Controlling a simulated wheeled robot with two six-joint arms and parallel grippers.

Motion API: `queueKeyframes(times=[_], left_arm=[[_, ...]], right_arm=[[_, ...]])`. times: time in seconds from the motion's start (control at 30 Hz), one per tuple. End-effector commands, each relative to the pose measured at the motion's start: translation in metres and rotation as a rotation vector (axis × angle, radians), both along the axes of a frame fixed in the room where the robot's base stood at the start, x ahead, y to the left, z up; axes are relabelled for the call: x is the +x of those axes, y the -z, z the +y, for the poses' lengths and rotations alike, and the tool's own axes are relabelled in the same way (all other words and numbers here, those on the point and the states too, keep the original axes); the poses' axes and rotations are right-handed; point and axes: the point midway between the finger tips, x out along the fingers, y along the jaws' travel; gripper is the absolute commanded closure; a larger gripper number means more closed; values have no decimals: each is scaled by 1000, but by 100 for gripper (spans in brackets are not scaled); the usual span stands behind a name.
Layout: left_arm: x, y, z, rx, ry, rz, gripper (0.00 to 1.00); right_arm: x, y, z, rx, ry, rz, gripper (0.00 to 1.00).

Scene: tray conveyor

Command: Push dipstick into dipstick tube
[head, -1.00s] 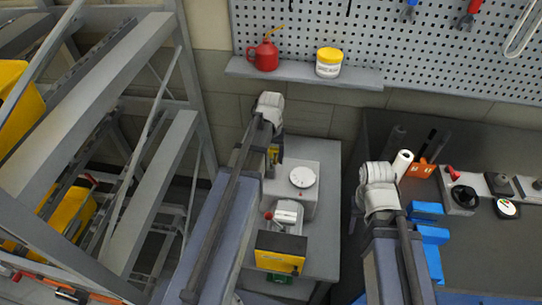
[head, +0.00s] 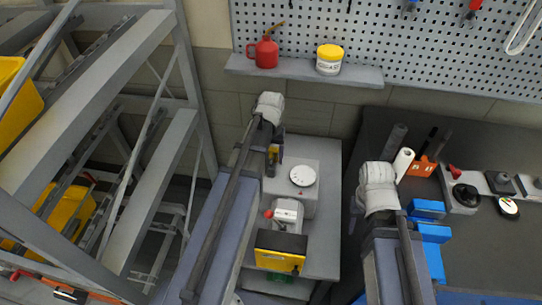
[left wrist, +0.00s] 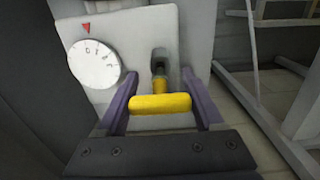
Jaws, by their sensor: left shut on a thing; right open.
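My left gripper (head: 273,155) is over the left edge of the grey box, pointing down. In the left wrist view its purple fingers (left wrist: 162,104) are shut on the yellow dipstick handle (left wrist: 160,103), a short crosswise bar. Beyond the handle is a dark upright piece with a yellow end (left wrist: 159,54), in line with it; I cannot tell if it is the dipstick tube or part of the dipstick. How deep the dipstick sits is hidden. My right arm stands right of the grey stand; its gripper is hidden behind its pale joint.
The grey box (head: 312,201) bears a white dial (head: 303,176). A yellow-and-black block (head: 281,252) is nearer on the stand. A shelf (head: 355,78) holds a red oil can (head: 264,54) and a yellow-lidded jar (head: 329,62). A metal rack (head: 150,170) is left, a dark bench (head: 465,245) right.

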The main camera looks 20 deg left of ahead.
Motion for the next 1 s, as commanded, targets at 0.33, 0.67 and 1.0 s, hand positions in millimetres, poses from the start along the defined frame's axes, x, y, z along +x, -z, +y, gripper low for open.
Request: queueKeyframes(times=[0.33,0.67,1.0], left_arm=[[0,10,0,0,0,0,86],[0,18,0,0,0,0,86],[0,26,0,0,0,0,86]], right_arm=[[0,10,0,0,0,0,50],[0,18,0,0,0,0,50],[0,26,0,0,0,0,50]])
